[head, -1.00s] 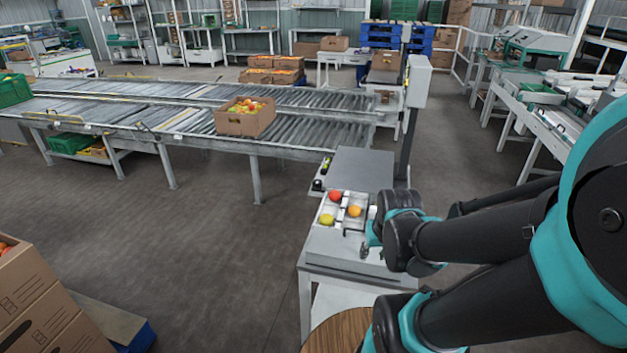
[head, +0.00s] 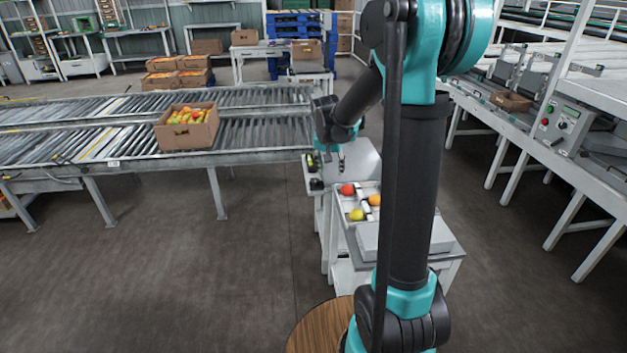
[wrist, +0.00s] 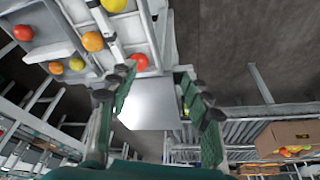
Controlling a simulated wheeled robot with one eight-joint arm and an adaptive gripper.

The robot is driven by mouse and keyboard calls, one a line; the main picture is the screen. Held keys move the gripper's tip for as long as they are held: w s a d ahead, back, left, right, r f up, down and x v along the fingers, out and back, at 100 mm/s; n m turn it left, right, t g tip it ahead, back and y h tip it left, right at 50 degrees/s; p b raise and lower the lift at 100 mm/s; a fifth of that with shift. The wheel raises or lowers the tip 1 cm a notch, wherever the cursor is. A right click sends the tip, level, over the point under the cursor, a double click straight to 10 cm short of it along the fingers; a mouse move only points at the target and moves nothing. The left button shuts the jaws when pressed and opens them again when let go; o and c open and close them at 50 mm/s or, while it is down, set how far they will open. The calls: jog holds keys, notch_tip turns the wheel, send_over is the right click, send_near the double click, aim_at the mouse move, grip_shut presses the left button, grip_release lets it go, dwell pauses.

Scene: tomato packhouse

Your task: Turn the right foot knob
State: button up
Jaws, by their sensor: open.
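My gripper (head: 341,156) is open and empty above the far bench, over the grey plate (head: 365,165) of what looks like a bench scale. In the wrist view the two fingers of my gripper (wrist: 158,88) stand wide apart, with the bare plate (wrist: 146,108) showing between them. Small dark parts (head: 316,184) sit at the plate's left edge in the head view. I cannot tell which of them, if any, is the right foot knob. A small yellow-green part (wrist: 186,108) shows beside the right finger in the wrist view, partly hidden by it.
A white divided tray (head: 345,215) with red, orange and yellow tomatoes stands in front of the plate. A roller conveyor (head: 260,135) carrying a cardboard box (head: 187,138) of tomatoes lies to the left. Open floor (head: 200,290) lies left of the bench.

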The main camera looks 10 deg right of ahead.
jog(key=w+a+f+m, duration=0.2)
jog(key=w+a, duration=0.1)
jog(key=w, duration=0.9)
jog(key=m+h, duration=0.2)
send_near(314, 180)
jog(key=x, duration=0.9)
jog(key=shift+r, duration=0.1)
jog(key=shift+d, duration=0.1)
jog(key=shift+c, duration=0.2)
jog(key=c, duration=0.8)
